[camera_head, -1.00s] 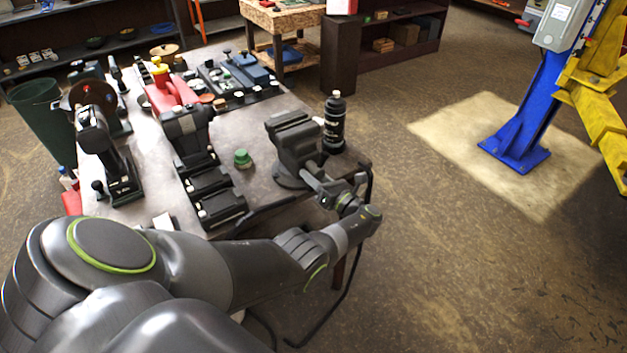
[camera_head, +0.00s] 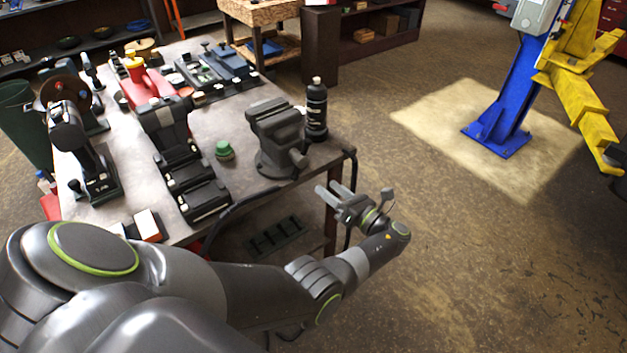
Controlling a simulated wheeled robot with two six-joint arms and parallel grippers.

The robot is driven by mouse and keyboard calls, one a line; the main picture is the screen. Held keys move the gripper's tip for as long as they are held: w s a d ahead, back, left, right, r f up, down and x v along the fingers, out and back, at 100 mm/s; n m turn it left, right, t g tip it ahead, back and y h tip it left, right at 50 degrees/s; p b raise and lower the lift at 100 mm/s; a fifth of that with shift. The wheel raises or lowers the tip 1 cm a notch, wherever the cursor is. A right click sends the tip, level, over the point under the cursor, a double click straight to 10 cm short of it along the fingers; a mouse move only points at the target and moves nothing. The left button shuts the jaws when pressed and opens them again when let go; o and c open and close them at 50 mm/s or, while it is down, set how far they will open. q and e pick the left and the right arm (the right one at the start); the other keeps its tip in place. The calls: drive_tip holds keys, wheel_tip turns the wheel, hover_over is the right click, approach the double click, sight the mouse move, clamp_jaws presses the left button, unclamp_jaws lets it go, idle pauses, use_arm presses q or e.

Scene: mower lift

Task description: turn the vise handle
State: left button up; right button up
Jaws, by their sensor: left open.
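The grey vise (camera_head: 276,137) stands on the right front corner of the workbench (camera_head: 215,125). Its front end with the screw (camera_head: 299,158) faces the bench's front right edge. The handle bar is too small to make out clearly. My left gripper (camera_head: 328,191) is open and empty, in front of the bench edge and below and to the right of the vise. Its fingers point left toward the bench and are apart from the vise. My right gripper is not in view.
A black bottle (camera_head: 316,110) stands close behind the vise on its right. A green knob-like object (camera_head: 224,150) and a black machine (camera_head: 178,150) are to its left. A blue lift post (camera_head: 505,100) stands far right. The floor right of the bench is clear.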

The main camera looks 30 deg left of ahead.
use_arm(q)
drive_tip(key=shift+b+v, duration=0.6)
drive_tip(key=shift+v, duration=2.05)
